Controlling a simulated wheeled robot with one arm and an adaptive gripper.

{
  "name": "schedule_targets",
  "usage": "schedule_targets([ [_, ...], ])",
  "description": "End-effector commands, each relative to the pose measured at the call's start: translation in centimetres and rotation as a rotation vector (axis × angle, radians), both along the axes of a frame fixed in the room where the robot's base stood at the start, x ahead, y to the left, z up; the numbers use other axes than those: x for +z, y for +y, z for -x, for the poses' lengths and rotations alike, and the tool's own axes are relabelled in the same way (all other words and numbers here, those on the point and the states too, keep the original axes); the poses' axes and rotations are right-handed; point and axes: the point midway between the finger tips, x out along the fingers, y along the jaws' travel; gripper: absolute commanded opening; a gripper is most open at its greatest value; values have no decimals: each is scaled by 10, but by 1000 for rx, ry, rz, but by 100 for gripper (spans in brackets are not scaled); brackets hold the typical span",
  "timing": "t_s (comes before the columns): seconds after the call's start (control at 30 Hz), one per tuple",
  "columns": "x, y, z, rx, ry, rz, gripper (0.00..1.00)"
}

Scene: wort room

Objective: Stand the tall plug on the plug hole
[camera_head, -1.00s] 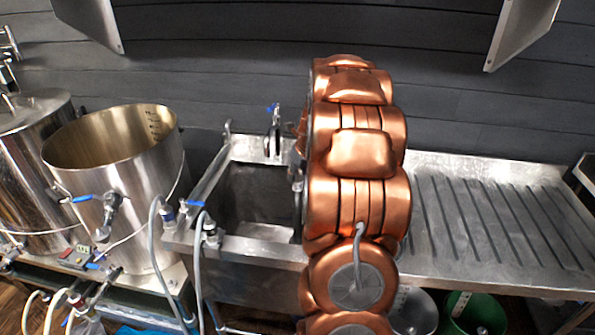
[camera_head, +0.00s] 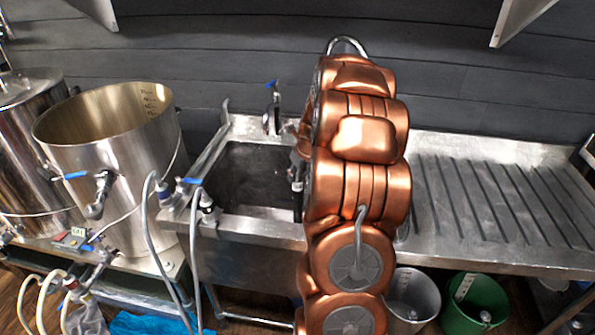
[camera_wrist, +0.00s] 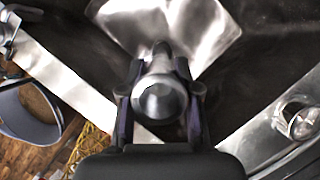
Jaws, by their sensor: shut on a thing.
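In the wrist view my gripper (camera_wrist: 160,68) is shut on a smooth grey metallic cylinder, the tall plug (camera_wrist: 160,98), seen end-on with its near round end towards the camera. The plug is over the sink basin (camera_wrist: 105,62), with a bright patch of metal behind it. The plug hole is not visible; whether it lies behind the plug I cannot tell. In the head view the sink (camera_head: 250,175) is in the middle. My copper-coloured arm covers its right side and hides the plug and most of my gripper.
A tap (camera_head: 272,110) stands at the sink's back edge. Grey hoses (camera_head: 193,260) hang over its front left corner. A large steel pot (camera_head: 120,150) stands to the left. The ribbed draining board (camera_head: 490,200) on the right looks clear; grey and green buckets (camera_head: 475,305) stand below.

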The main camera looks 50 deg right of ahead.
Motion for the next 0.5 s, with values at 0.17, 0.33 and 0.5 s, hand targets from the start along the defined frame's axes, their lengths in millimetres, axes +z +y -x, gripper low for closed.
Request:
schedule_targets([
  [0.17,-18,0,0,1,0,0,0],
  [0.33,-33,0,0,0,-1,-1,0],
  [0.5,-48,0,-1,1,-2,1,0],
])
